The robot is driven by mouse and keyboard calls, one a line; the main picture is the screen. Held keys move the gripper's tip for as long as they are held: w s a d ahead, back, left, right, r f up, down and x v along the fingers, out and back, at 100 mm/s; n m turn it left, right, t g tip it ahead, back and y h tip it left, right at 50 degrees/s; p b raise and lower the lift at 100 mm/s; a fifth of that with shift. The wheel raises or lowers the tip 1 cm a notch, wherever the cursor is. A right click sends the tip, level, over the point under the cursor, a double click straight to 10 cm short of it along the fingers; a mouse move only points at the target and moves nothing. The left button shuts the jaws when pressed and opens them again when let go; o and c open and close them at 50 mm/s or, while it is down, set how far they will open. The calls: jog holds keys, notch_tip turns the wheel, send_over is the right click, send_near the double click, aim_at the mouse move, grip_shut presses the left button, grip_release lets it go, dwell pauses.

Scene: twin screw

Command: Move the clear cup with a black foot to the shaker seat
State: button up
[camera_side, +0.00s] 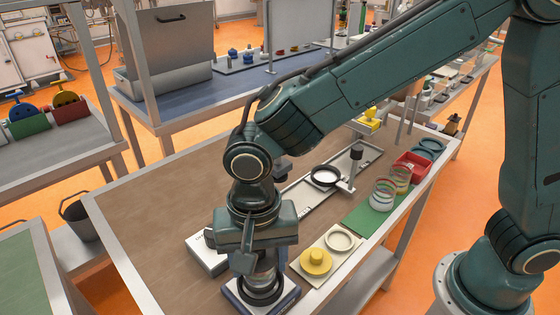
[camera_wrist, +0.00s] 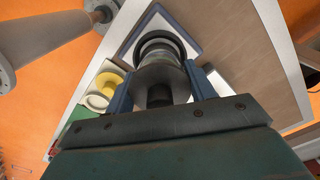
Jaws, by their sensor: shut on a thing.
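My gripper (camera_wrist: 160,92) is shut on the clear cup (camera_wrist: 158,73), with one finger on each side of it. The cup looks grey and see-through, and a black round part shows at its near end. The shaker seat (camera_wrist: 161,40) is a black ring on a pale square base with a dark border, just beyond the cup in the wrist view. In the side view the base (camera_side: 284,304) is at the bottom, directly below my gripper (camera_side: 262,270). The gripper hides most of the cup there. I cannot tell whether the cup touches the ring.
A white box (camera_side: 203,254) stands close to the left of the gripper. A pale tray with a yellow knobbed part (camera_side: 316,262) and a white ring (camera_side: 340,240) is to the right. Clear cups (camera_side: 383,196) stand on a green mat. The brown tabletop is clear at left.

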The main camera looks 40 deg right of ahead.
jog(key=shift+f, duration=0.85)
dwell(0.3)
dwell(0.4)
jog(key=o, duration=1.5)
jog(key=shift+r, duration=0.2)
jog(key=shift+r, duration=3.35)
